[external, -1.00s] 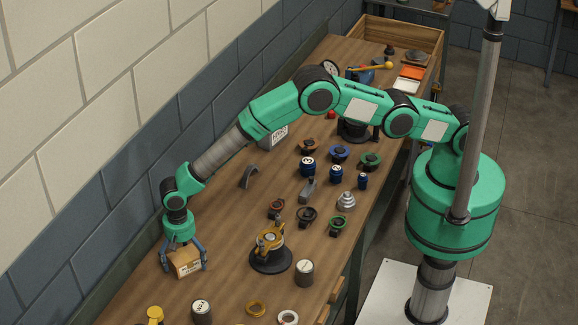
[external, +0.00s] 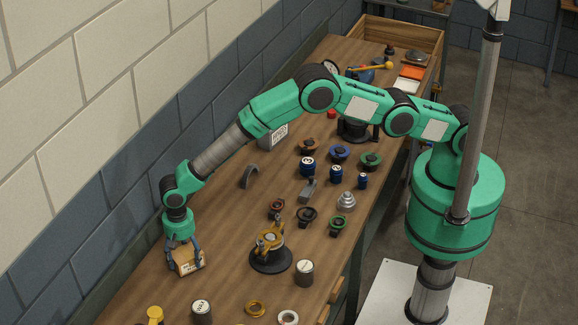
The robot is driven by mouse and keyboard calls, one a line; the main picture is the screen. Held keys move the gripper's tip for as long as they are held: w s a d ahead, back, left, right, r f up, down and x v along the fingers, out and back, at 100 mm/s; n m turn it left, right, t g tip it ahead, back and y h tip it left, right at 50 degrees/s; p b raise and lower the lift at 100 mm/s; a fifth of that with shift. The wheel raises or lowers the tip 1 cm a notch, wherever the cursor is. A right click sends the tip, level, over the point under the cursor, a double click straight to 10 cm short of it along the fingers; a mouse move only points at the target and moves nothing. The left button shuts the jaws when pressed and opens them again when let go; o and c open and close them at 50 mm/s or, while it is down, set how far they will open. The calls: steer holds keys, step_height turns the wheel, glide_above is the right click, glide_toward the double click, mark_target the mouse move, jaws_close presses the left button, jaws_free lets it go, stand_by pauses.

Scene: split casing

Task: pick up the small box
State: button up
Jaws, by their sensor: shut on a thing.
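The small box (external: 188,262) is tan cardboard with a pale label on its front. It is at the left end of the wooden bench, near the wall side. My gripper (external: 183,256) points down over it, with dark blue-grey fingers on both sides of the box. The fingers are shut on the box. The box looks slightly tilted, and I cannot tell whether its underside touches the bench.
A black round stand with a yellow top (external: 270,250) is right of the box. Several small clamps and cans crowd the bench middle. The wall runs close along the left.

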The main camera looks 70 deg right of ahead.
mark_target(183, 253)
step_height(183, 253, up, 9)
steer(key=shift+a+r, duration=0.1)
steer(key=shift+r, duration=0.05)
stand_by(0.4)
steer(key=shift+w, duration=0.1)
stand_by(0.4)
